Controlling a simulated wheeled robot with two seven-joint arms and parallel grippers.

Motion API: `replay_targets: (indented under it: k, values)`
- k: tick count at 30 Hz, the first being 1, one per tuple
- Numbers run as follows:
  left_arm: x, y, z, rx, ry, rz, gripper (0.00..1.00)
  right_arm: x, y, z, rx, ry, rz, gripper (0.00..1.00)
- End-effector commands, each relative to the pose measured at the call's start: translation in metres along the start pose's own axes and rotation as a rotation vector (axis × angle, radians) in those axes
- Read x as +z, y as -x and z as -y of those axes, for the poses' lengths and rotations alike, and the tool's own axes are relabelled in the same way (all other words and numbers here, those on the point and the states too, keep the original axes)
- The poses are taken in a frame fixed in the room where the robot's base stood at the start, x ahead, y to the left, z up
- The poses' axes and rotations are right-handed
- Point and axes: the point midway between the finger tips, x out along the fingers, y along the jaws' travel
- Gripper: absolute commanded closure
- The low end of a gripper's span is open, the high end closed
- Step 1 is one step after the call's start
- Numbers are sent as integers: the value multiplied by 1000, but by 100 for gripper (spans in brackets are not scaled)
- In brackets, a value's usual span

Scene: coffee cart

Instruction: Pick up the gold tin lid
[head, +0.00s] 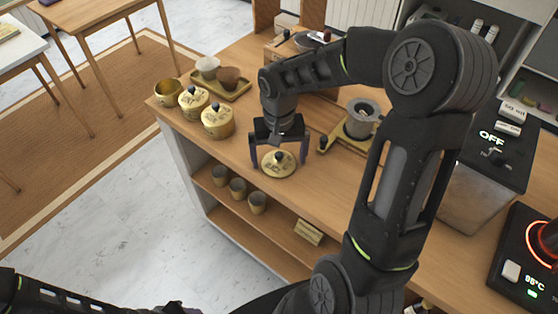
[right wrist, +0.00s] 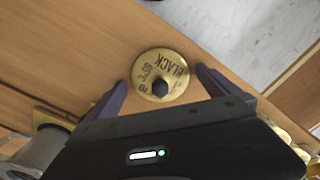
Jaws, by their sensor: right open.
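The gold tin lid (head: 270,167) lies flat on the wooden counter near its front edge, black knob up. My right gripper (head: 279,157) is open and empty, pointing down over the lid. In the right wrist view its purple fingers (right wrist: 163,85) stand on either side of the lid, apart from it. An open gold tin (head: 167,94) stands at the counter's left end. My left arm shows at the bottom left, but its fingers cannot be made out.
Two lidded gold tins (head: 217,122) stand beside the open tin. A tray (head: 238,94) with cups is behind them. A dripper stand (head: 345,143) is right of my gripper. Cups (head: 238,188) stand on the shelf below.

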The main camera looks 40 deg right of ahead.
Motion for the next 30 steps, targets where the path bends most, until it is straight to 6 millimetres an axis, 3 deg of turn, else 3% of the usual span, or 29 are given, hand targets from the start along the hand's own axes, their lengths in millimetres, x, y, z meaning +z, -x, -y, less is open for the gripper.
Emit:
replay_targets:
  k: [11,30]
  values:
    - [0,0,0,0,0,0,60,0,0,0,0,0,0,2]
    - [0,0,0,0,0,0,60,0,0,0,0,0,0,54]
